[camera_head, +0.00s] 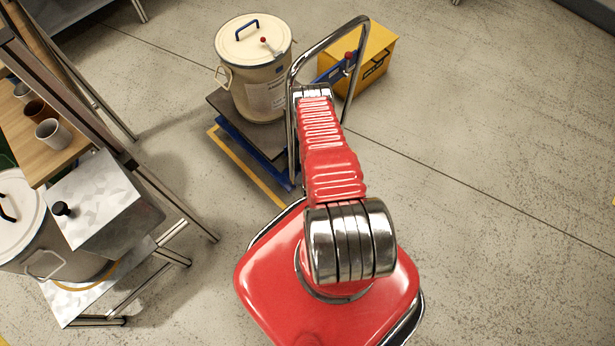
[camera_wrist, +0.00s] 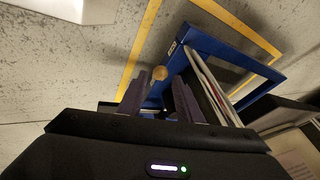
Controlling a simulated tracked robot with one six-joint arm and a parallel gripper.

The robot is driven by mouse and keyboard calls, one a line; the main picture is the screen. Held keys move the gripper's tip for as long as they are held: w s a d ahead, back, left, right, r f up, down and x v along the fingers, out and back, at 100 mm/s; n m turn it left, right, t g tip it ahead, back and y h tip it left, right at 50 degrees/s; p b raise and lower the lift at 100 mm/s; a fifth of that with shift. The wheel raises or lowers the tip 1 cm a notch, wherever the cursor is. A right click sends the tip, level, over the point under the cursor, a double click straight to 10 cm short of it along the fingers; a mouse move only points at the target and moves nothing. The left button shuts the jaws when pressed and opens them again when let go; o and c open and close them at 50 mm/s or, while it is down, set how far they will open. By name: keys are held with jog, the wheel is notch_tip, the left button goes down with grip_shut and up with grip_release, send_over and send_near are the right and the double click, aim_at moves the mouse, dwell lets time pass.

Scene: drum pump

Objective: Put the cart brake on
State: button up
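The cart (camera_head: 228,112) has a dark deck, a blue frame and a tall chrome handle (camera_head: 292,130). A red-knobbed lever (camera_head: 348,56) shows by the handle's upper right; I cannot tell whether it is the brake. My arm covers part of the cart's right side, and my gripper is hidden in the head view. In the wrist view my gripper (camera_wrist: 160,98) is open, its two dark fingers apart. A small round tan knob (camera_wrist: 160,73) appears between and just beyond the fingertips; contact cannot be told. The cart's blue frame (camera_wrist: 215,45) lies to its right.
A cream drum (camera_head: 252,70) with a red-knobbed lid lever stands on the cart. A yellow box (camera_head: 375,65) stands behind the handle. Yellow tape (camera_head: 250,170) marks the floor. A metal stand (camera_head: 65,300) with another drum is at left. Floor at right is clear.

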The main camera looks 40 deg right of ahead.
jog(key=shift+x, duration=2.85)
grip_shut()
